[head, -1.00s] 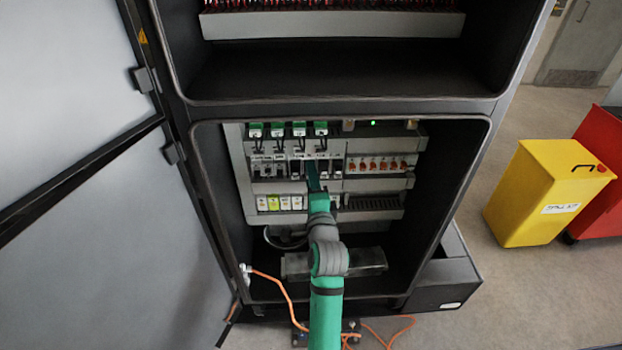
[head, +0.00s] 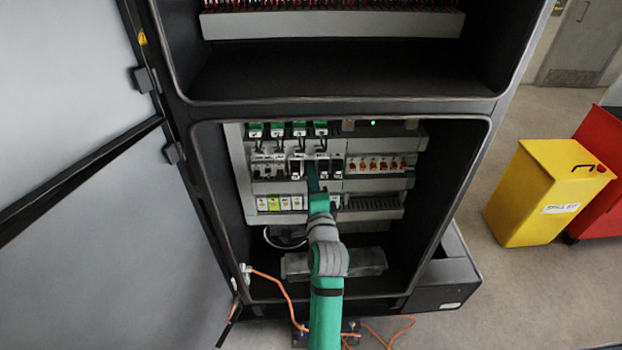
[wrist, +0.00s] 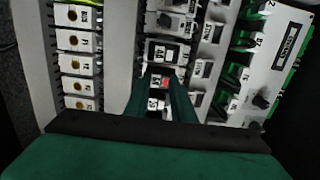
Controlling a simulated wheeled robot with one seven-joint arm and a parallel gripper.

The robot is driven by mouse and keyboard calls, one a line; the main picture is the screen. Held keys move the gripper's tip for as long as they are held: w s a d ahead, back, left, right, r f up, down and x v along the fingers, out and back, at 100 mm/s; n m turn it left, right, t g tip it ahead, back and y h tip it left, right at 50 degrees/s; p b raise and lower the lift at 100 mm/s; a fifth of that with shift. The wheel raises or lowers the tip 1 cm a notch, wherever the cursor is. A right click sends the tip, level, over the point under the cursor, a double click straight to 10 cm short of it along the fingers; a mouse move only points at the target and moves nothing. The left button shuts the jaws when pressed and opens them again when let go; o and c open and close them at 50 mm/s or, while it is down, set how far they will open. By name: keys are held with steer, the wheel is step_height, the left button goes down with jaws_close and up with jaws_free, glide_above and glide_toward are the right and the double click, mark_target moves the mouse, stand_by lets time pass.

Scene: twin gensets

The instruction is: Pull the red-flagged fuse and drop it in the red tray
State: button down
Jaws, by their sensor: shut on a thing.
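My gripper (head: 313,172) reaches into the lower cabinet bay, at the fuse row under the green connectors. In the wrist view its two green fingers (wrist: 161,88) straddle a black-and-white fuse with a small red flag (wrist: 164,84) and are shut on it. The fuse is still in line with its neighbours in the row; I cannot tell whether it is fully seated. In the head view the gripper mostly hides this fuse. I cannot make out a red tray in any view.
Other fuses (wrist: 167,53) sit close beside it. A row of white labelled modules (head: 280,203) lies below, and orange-marked switches (head: 383,164) are to the right. The bay walls surround the arm. A yellow bin (head: 535,190) and a red container (head: 597,170) stand outside at right.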

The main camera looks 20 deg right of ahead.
steer(key=shift+s+a, duration=0.3)
steer(key=shift+s, duration=0.65)
steer(key=shift+s+a, duration=0.25)
steer(key=shift+s, duration=0.55)
steer(key=shift+s+a, duration=0.2)
steer(key=shift+s, duration=0.6)
steer(key=shift+s+a, duration=0.25)
steer(key=shift+s, duration=0.55)
